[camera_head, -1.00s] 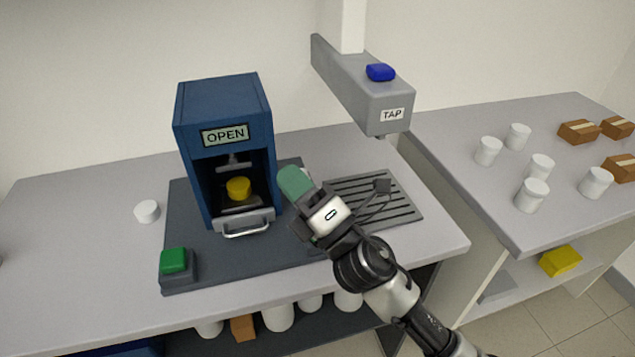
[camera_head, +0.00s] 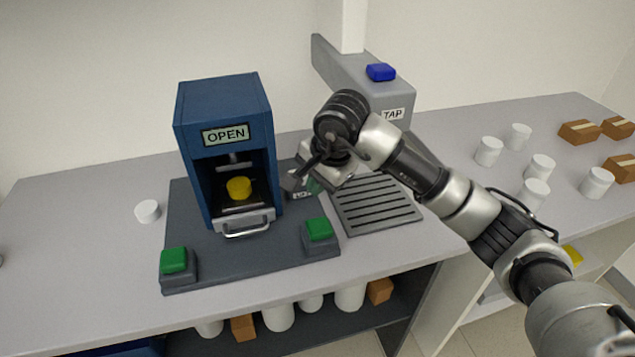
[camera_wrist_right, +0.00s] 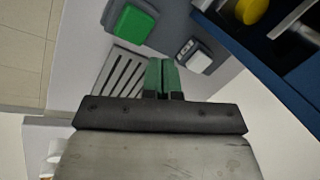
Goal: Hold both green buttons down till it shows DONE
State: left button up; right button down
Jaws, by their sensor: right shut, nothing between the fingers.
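The blue rig (camera_head: 226,105) stands on a dark base plate (camera_head: 215,265); its display (camera_head: 225,134) reads OPEN. Its front is open, with a yellow round piece (camera_head: 238,188) inside above a drawer with a handle. The left green button (camera_head: 174,260) and right green button (camera_head: 319,229) sit on dark boxes at the plate's front corners, both untouched. My right gripper (camera_head: 313,186) is shut and empty, behind the right green button and right of the rig. In the wrist view, its green fingers (camera_wrist_right: 161,76) show near the right green button (camera_wrist_right: 133,23). My left gripper is not in view.
A white-topped box with a label (camera_wrist_right: 199,60) sits near my right fingers, mostly hidden in the head view. A slotted drain (camera_head: 377,205) lies right under the TAP arm (camera_head: 393,114), which has a blue button (camera_head: 381,72). A white cap (camera_head: 147,211) lies left.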

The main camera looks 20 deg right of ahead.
aim_at(313, 221)
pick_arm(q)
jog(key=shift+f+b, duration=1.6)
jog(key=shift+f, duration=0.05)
pick_arm(e)
jog(key=shift+f, duration=3.5)
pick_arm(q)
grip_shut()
